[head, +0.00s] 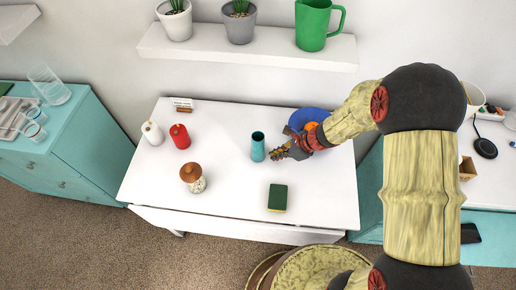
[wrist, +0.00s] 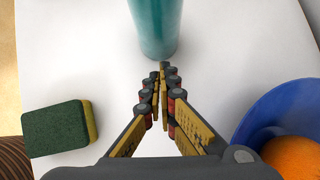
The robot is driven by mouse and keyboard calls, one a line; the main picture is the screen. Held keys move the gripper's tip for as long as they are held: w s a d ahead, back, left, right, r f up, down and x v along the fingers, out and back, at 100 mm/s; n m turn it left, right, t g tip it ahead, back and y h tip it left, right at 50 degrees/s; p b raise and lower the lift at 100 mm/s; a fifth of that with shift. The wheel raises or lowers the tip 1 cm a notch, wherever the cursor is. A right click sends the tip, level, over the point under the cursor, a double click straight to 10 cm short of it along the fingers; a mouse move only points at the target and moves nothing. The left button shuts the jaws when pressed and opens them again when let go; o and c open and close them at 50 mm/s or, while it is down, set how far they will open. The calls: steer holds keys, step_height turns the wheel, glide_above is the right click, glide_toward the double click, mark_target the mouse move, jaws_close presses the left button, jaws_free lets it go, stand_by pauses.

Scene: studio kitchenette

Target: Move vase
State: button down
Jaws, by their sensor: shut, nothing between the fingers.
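The vase is a teal cylinder (head: 258,146) standing upright on the white table (head: 232,200). In the wrist view the vase (wrist: 156,25) is at the top centre, just beyond my fingertips, with its top cut off by the frame. My gripper (head: 276,154) is right beside the vase, on its right in the head view. In the wrist view its fingers (wrist: 163,72) are together with nothing between them. A narrow gap seems to lie between the fingertips and the vase, but I cannot tell for sure whether they touch.
A green sponge (head: 278,198) lies in front of the vase. A blue bowl (wrist: 254,120) with an orange (wrist: 294,156) is beside my gripper. A shelf (head: 220,44) hangs above the back edge.

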mark_target(264, 157)
steer(key=shift+a, duration=0.1)
steer(key=shift+w+a, duration=0.2)
steer(key=shift+a, duration=0.55)
steer(key=shift+w+a, duration=0.2)
steer(key=shift+a, duration=0.55)
steer(key=shift+w+a, duration=0.2)
steer(key=shift+a, duration=0.55)
steer(key=shift+s+d+r+p, duration=0.25)
steer(key=shift+d+r+p, duration=0.25)
steer(key=shift+d, duration=0.5)
steer(key=shift+s+d+r+p, duration=0.3)
steer(key=shift+d+r, duration=0.2)
steer(key=shift+d, duration=0.45)
steer(key=shift+s+d+r+p, duration=0.2)
steer(key=shift+d+r+p, duration=0.3)
steer(key=shift+d, duration=0.5)
